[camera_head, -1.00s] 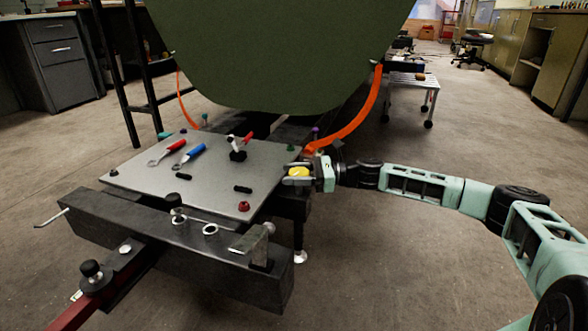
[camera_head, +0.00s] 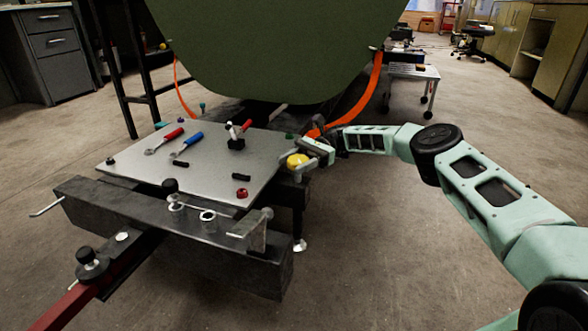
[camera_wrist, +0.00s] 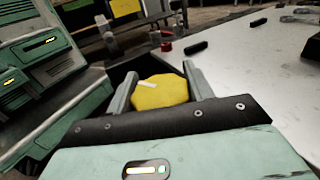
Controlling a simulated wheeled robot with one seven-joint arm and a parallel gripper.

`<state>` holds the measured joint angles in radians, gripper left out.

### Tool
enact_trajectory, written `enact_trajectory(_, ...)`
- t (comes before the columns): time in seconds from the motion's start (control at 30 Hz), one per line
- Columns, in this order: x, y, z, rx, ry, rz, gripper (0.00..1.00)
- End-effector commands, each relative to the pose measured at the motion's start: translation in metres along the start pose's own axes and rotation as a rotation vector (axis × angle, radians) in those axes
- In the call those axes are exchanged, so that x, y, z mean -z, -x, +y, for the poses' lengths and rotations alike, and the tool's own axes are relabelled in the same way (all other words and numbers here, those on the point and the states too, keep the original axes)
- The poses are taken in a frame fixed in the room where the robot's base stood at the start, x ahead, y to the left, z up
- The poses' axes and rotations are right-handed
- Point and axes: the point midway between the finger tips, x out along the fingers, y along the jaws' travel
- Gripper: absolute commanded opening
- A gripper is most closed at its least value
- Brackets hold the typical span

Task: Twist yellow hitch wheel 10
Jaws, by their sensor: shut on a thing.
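The yellow hitch wheel (camera_head: 298,160) sits at the right edge of the metal plate. It also shows in the wrist view (camera_wrist: 160,92), between the two fingers, with a small white mark on its upper face. My gripper (camera_head: 303,156) reaches it from the right. In the wrist view my gripper (camera_wrist: 160,88) has one finger on each side of the wheel and is shut on it. The wheel's shaft and underside are hidden.
The grey metal plate (camera_head: 190,170) carries a red-handled tool (camera_head: 165,140), a blue-handled tool (camera_head: 187,143), a red-handled clamp (camera_head: 238,135) and a red knob (camera_head: 242,193). A green fuselage (camera_head: 270,50) with an orange strap (camera_head: 365,95) stands behind.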

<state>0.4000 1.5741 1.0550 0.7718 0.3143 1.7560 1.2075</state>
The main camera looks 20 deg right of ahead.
Motion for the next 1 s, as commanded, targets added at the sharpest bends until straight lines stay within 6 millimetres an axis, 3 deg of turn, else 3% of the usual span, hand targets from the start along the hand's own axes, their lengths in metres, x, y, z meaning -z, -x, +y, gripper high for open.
enact_trajectory(0.63, 0.0037, -0.0027, 0.0013, -0.057, -0.005, 0.001, 0.29)
enact_trajectory(0.67, 0.0038, -0.0028, 0.0013, -0.057, -0.006, 0.001, 0.57)
enact_trajectory(0.7, 0.0037, -0.0027, 0.0013, -0.057, -0.006, 0.001, 0.68)
enact_trajectory(0.73, 0.0036, -0.0026, 0.0013, -0.057, -0.005, 0.001, 0.73)
enact_trajectory(1.0, 0.0018, -0.0014, 0.0011, -0.054, -0.004, 0.001, 0.73)
